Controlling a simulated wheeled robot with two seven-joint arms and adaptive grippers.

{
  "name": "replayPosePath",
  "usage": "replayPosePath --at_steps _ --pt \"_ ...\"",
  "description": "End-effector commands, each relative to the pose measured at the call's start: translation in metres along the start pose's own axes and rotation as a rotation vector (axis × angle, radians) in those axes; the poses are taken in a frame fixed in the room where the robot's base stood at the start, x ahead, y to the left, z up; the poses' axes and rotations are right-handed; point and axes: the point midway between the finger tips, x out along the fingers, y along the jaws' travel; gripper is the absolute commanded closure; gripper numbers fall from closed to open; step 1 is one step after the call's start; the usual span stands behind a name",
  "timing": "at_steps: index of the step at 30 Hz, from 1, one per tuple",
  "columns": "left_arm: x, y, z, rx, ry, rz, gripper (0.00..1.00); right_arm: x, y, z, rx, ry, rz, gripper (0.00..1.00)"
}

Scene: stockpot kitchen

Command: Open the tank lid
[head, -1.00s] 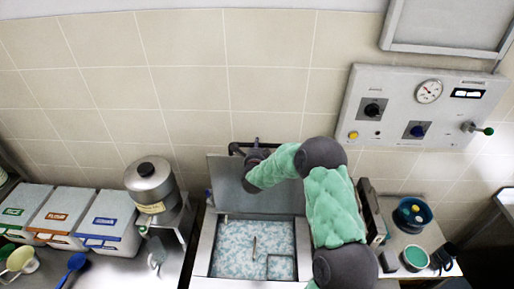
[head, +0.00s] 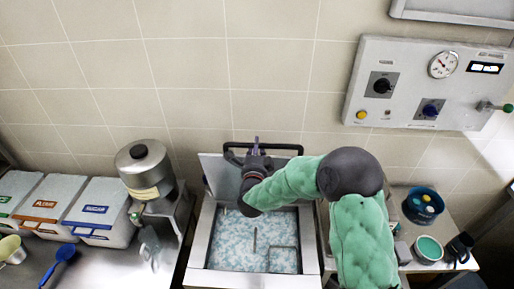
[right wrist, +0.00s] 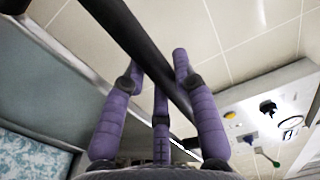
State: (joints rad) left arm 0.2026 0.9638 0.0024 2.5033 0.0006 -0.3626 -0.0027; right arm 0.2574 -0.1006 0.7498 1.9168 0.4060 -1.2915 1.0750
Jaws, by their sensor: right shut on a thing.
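The tank (head: 199,245) stands in the middle of the head view, its opening uncovered and a blue-white speckled surface showing inside. Its grey lid (head: 216,176) is raised, standing up at the back of the opening near the wall. A black bar handle (head: 286,147) runs along the lid's upper edge. My right gripper (head: 256,150) is shut on this handle. In the right wrist view, the purple fingers (right wrist: 153,80) close around the black bar (right wrist: 132,38), with the lid (right wrist: 50,88) to the left. My arm hides part of the lid. My left gripper is not in view.
A metal canister (head: 146,170) and several lidded bins (head: 97,212) stand to the left. A control panel (head: 415,85) is on the wall at right. A blue pot (head: 422,206) and a teal-filled cup (head: 428,249) sit on the right counter.

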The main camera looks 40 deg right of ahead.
Motion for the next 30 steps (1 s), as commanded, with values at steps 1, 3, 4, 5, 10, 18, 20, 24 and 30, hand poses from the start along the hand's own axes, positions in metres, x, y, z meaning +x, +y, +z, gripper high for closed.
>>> replayPosePath --at_steps 1,3,4,5,10,18,20,24,30 --pt "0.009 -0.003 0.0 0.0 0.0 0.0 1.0 -0.006 0.008 0.001 -0.001 -0.005 -0.004 1.0" --pt "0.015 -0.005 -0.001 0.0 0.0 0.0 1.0 -0.012 0.009 0.001 -0.002 -0.006 -0.015 1.0" --pt "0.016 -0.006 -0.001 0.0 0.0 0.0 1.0 -0.014 0.009 0.001 -0.002 -0.006 -0.02 1.0" --pt "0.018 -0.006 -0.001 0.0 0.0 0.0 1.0 -0.015 0.009 0.001 -0.001 -0.005 -0.024 1.0" --pt "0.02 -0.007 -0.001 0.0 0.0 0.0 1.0 -0.02 0.008 0.001 -0.002 -0.005 -0.033 1.0" --pt "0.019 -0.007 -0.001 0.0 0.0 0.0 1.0 -0.02 0.007 0.001 -0.002 -0.004 -0.033 1.0" --pt "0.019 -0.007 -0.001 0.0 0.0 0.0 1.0 -0.02 0.007 0.001 -0.002 -0.004 -0.033 0.57" --pt "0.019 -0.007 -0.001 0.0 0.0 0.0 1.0 -0.019 0.006 0.0 -0.002 -0.003 -0.035 0.46" --pt "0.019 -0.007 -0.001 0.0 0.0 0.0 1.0 -0.019 0.005 0.0 -0.001 -0.001 -0.037 0.46"
